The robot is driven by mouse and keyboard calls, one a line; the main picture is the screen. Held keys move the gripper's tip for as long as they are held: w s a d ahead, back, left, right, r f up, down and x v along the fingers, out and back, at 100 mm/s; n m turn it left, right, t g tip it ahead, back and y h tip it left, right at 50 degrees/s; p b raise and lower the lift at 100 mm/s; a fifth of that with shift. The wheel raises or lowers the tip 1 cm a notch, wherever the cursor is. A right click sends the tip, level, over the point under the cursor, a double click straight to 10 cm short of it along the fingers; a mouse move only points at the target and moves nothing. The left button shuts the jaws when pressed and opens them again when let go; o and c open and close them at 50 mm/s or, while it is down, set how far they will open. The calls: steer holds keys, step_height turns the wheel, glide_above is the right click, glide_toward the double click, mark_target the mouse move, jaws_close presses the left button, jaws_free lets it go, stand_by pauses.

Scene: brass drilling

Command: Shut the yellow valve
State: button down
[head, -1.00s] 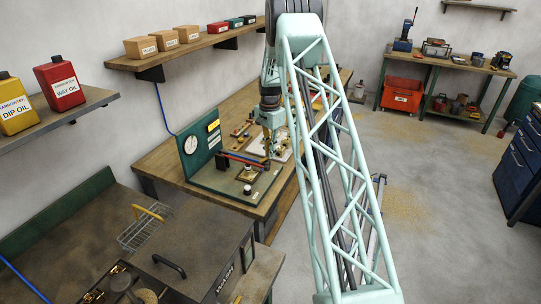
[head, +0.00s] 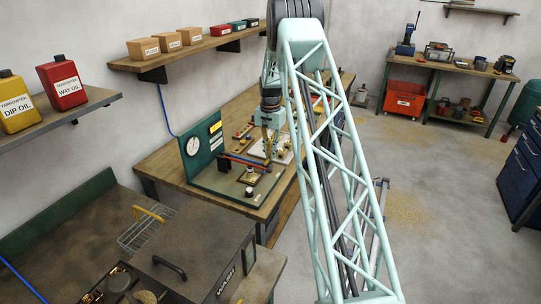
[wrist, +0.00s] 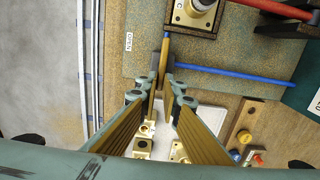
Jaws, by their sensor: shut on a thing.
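The yellow valve's lever (wrist: 166,54) shows in the wrist view as a narrow yellow-brass strip between my fingertips. My gripper (wrist: 161,76) is shut on it, and the fingers cover much of it. The valve body is hard to make out. A blue pipe (wrist: 235,76) runs right from beside the fingertips. A small plate marked "OPEN" (wrist: 128,41) lies left of the lever. In the head view my gripper (head: 267,150) is low over the green rig board (head: 215,181) on the bench, and the lever is too small to tell there.
A round gauge (head: 193,145) stands on an upright green panel left of my gripper. A brass fitting with a pale knob (wrist: 197,8) sits above the fingertips in the wrist view. A red pipe (wrist: 285,8) is at upper right. A pale plate with brass parts (wrist: 205,114) lies beneath the fingers.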

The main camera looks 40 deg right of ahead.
steer(key=c, duration=2.8)
jaws_free()
steer(key=shift+r, duration=0.15)
steer(key=shift+r, duration=5.85)
